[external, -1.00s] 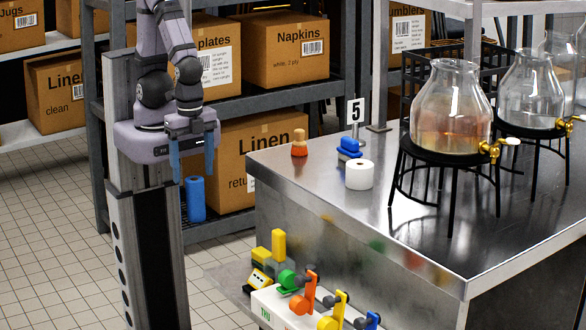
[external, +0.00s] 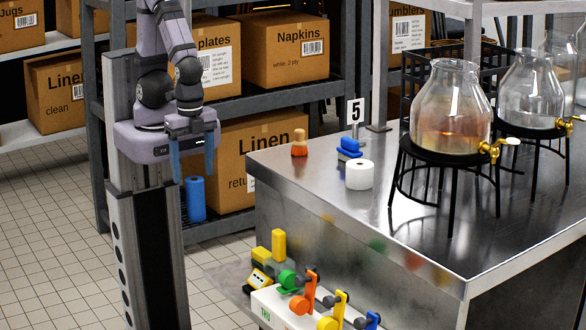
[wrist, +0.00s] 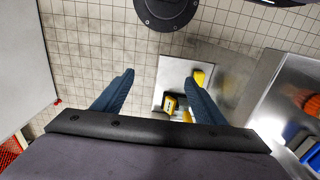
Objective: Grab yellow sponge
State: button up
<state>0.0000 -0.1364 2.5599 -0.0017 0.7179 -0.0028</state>
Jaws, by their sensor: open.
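A plain yellow block (external: 278,243), which may be the sponge, stands on a low ledge beside the steel table. A yellow block also shows in the wrist view (wrist: 199,78), near my right finger. Which yellow thing is the sponge is not certain. My gripper (external: 191,158) is open and empty, pointing down, high above and left of these things. Both blue fingers show spread apart in the wrist view (wrist: 159,80).
The steel table (external: 310,220) holds glass dispensers (external: 450,110), a white roll (external: 359,175), a blue item (external: 349,148) and an orange item (external: 299,143). A white box (external: 285,312) with coloured levers stands at the table's front. Shelves with cartons (external: 290,50) stand behind my arm.

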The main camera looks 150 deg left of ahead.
jog(key=shift+o, duration=1)
jog(key=m+y+b, duration=0.5)
jog(key=m+b, duration=0.6)
jog(key=m, duration=0.3)
send_near(263, 251)
jog(key=x, duration=0.3)
jog(key=m, duration=0.3)
jog(key=shift+h, duration=0.3)
jog(key=shift+b+x, duration=1.25)
jog(key=shift+x, duration=2.35)
